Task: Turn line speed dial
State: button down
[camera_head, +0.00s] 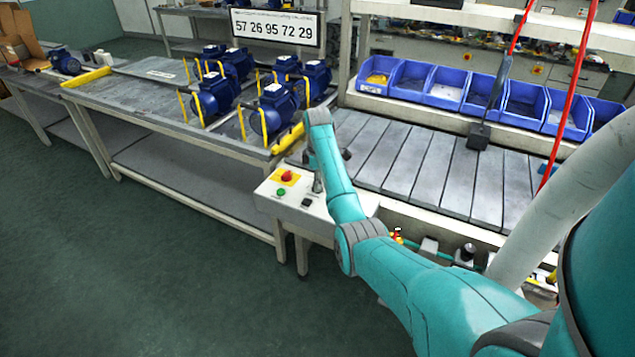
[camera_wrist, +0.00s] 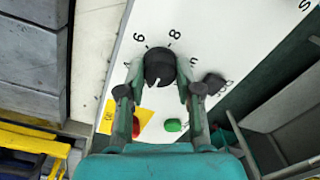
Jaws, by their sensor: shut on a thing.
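The line speed dial (camera_wrist: 159,62) is a round black knob on a white panel in the wrist view. Printed numbers, 6 and 8 among them, stand around its upper side. Its white pointer line faces down and slightly left in that view. My gripper (camera_wrist: 160,75) has one finger on each side of the dial and is shut on it. In the head view my gripper (camera_head: 317,180) reaches down to the white control box (camera_head: 268,202), and the dial is hidden there.
A red button (camera_head: 287,177) on a yellow plate and a green button (camera_head: 281,192) sit close by on the box. Blue pumps (camera_head: 217,93) stand on the left bench. A slatted conveyor (camera_head: 430,165) lies behind.

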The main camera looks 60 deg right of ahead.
dwell(0.3)
jog(key=c, duration=0.8)
grip_release()
jog(key=shift+f, duration=0.1)
jog(key=shift+o, duration=0.2)
jog(key=shift+m, duration=0.3)
